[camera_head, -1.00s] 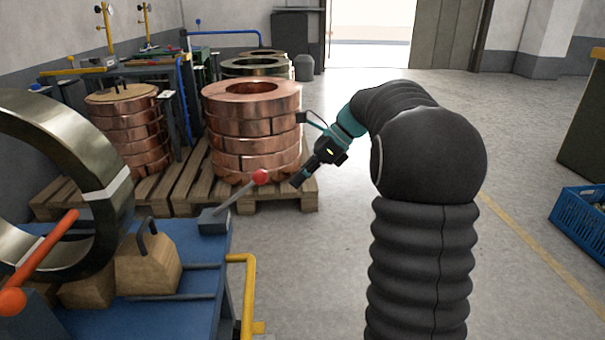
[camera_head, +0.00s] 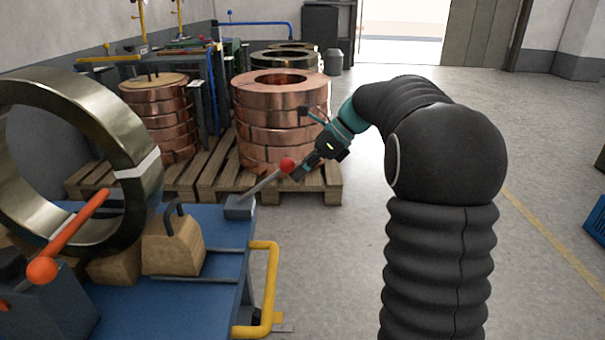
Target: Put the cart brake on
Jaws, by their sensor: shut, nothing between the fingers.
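The cart (camera_head: 215,295) is blue and stands at the lower left with a yellow handle (camera_head: 270,290). A grey lever with a red ball knob (camera_head: 287,165) rises from a small block (camera_head: 240,207) at the cart's far right corner, tilted to the right. A second, orange lever (camera_head: 75,232) with a ball end is at the near left. Neither lever is labelled as the brake.
A large metal ring (camera_head: 140,125) stands on the cart beside wooden blocks (camera_head: 172,245). Copper coils (camera_head: 280,115) sit on pallets (camera_head: 320,185) behind the lever and gripper. Open floor (camera_head: 545,180) lies to the right, with a blue crate (camera_head: 597,220) at the edge.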

